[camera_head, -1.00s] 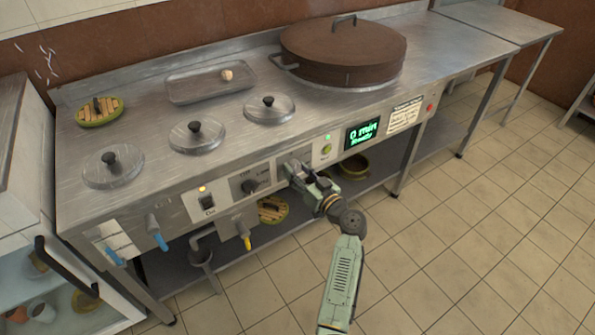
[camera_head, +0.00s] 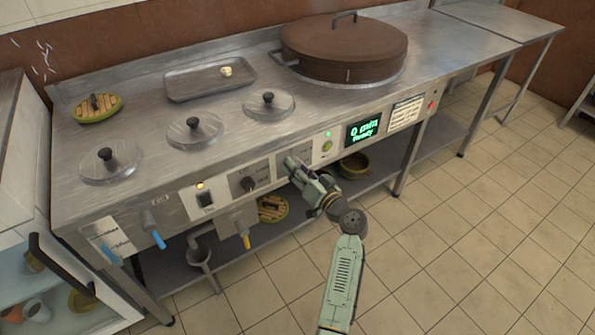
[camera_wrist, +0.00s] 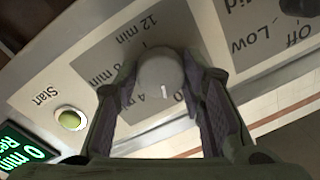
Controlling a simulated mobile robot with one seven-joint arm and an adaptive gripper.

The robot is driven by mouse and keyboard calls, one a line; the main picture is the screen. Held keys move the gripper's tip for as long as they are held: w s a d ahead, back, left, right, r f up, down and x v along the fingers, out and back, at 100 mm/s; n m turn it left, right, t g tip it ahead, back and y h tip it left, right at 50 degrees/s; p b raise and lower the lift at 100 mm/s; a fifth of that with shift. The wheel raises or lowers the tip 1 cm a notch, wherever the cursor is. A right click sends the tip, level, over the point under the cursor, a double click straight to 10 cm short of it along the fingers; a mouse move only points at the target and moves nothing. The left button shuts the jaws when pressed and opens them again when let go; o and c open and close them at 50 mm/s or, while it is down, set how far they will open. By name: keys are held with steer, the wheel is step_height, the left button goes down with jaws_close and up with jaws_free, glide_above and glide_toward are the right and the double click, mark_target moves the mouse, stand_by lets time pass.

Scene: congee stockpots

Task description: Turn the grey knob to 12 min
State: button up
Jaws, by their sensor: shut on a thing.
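The grey knob (camera_wrist: 160,68) sits between the two fingers of my gripper (camera_wrist: 164,84) in the wrist view, and the fingers are shut on its sides. A short white mark on the knob points toward the bottom of that view. The 12 min label (camera_wrist: 136,30) is printed above and left of the knob; other minute labels are partly hidden by the left finger. The display (camera_wrist: 22,150) reads 0 min, and it also shows in the head view (camera_head: 363,131). In the head view my gripper (camera_head: 291,166) is at the counter's front panel and hides the knob.
A green start button (camera_wrist: 71,120) is beside the minute dial. A second, black knob (camera_head: 248,184) with Off and Low labels and a switch (camera_head: 206,199) are left of my gripper. A large brown-lidded pot (camera_head: 343,52) stands on the counter (camera_head: 225,85). The tiled floor in front is clear.

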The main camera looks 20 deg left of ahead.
steer(key=shift+s+a+r+m+t+h+p, duration=0.1)
steer(key=shift+m+t+h+p, duration=0.2)
steer(key=shift+m+p, duration=3.5)
steer(key=shift+d+f+m+t+h+p, duration=0.15)
steer(key=shift+m+t+h, duration=0.15)
steer(key=shift+m, duration=7.1)
steer(key=shift+s+a+r+m+t+h+p, duration=0.2)
steer(key=shift+m+p, duration=1.8)
steer(key=shift+m, duration=3.6)
steer(key=shift+w, duration=0.15)
steer(key=o, duration=1.1)
steer(key=shift+o, duration=0.2)
